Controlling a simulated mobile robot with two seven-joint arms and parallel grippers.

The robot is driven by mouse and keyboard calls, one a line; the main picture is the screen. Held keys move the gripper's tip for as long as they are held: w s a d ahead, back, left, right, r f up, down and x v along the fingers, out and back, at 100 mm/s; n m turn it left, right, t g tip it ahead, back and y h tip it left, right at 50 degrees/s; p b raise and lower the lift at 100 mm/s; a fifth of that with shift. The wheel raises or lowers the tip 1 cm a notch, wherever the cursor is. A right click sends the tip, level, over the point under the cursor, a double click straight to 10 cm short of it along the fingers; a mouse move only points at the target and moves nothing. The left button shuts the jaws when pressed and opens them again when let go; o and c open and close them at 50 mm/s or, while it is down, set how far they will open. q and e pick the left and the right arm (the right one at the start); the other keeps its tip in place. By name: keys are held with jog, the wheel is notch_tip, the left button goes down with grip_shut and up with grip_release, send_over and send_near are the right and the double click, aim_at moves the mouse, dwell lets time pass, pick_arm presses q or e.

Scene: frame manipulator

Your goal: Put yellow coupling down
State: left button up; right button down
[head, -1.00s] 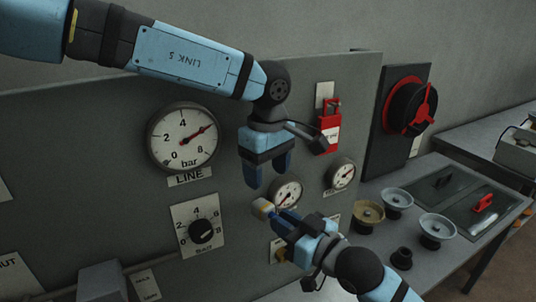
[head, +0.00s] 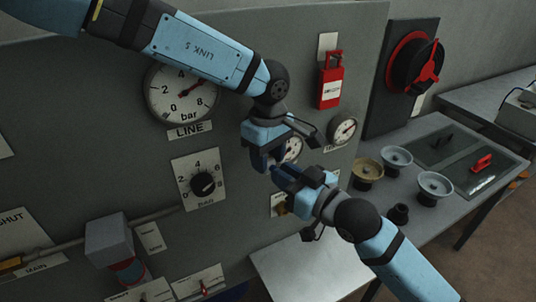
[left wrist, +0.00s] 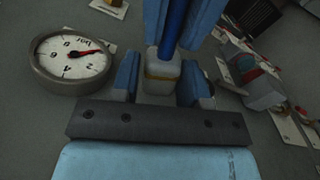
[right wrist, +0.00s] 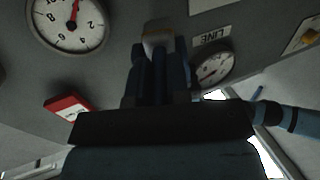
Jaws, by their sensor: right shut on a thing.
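The yellow coupling is a pale block with a yellow band. It shows in the left wrist view (left wrist: 162,76) and at the fingertips in the right wrist view (right wrist: 157,40). My right gripper (head: 284,176) is shut on it, with a dark blue piece running back from it between the fingers. My left gripper (head: 264,160) is open, its fingers on either side of the coupling, close to it; I cannot tell whether they touch it. In the head view the coupling is hidden where the two grippers meet, in front of the panel.
The grey panel carries a large line gauge (head: 181,93), a knob (head: 203,184) and a red tag lock (head: 330,82). On the bench at right stand a tan dish (head: 367,170) and pale dishes (head: 434,186). A bare pale surface (head: 305,268) lies below my right gripper.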

pick_arm(q)
jog(key=c, duration=0.5)
pick_arm(e)
jog(key=shift+a, duration=0.1)
jog(key=c, duration=1)
grip_release()
jog(key=shift+s, duration=0.1)
